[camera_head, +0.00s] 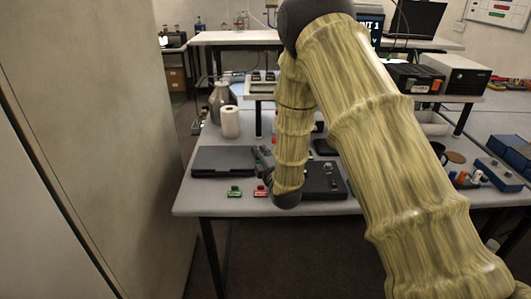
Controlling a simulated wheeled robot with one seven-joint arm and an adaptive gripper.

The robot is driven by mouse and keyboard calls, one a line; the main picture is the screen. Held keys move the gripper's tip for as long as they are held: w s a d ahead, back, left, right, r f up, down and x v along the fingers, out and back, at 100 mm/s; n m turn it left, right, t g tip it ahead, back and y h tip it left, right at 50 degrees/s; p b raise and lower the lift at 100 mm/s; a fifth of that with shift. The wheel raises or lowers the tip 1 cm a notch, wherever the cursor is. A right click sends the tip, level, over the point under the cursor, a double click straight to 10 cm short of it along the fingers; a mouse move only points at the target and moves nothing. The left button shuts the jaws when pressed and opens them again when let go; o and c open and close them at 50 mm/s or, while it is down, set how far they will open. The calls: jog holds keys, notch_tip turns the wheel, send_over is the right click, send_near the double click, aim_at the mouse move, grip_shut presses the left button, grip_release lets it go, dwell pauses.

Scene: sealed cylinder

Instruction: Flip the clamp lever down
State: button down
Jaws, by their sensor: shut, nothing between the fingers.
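My arm comes up from the lower right, bends at the top and reaches down over the table (240,207). Its dark wrist end is just above the table's front half. I cannot make out my gripper's fingers; they are hidden behind the wrist or too small to tell. I cannot pick out the clamp lever or the sealed cylinder for certain. A black box-like device (322,183) with a knob on top sits right beside the wrist, on its right. Small grey and reddish parts (265,157) show just left of the forearm, partly hidden by it.
A closed black laptop-like slab (223,161), a green clip-like part (235,191) and a red one (260,191) lie left of the wrist. A white roll (230,122) and metal bottle (218,98) stand behind. A tall cabinet (95,120) fills the left.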

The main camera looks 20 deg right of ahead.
jog(key=w+d+p, duration=0.1)
jog(key=w+p, duration=0.1)
jog(key=w+d+p, duration=0.2)
jog(key=shift+w+d+f+p, duration=0.1)
jog(key=shift+w+d+p, duration=0.2)
jog(key=shift+w, duration=0.05)
dwell(0.4)
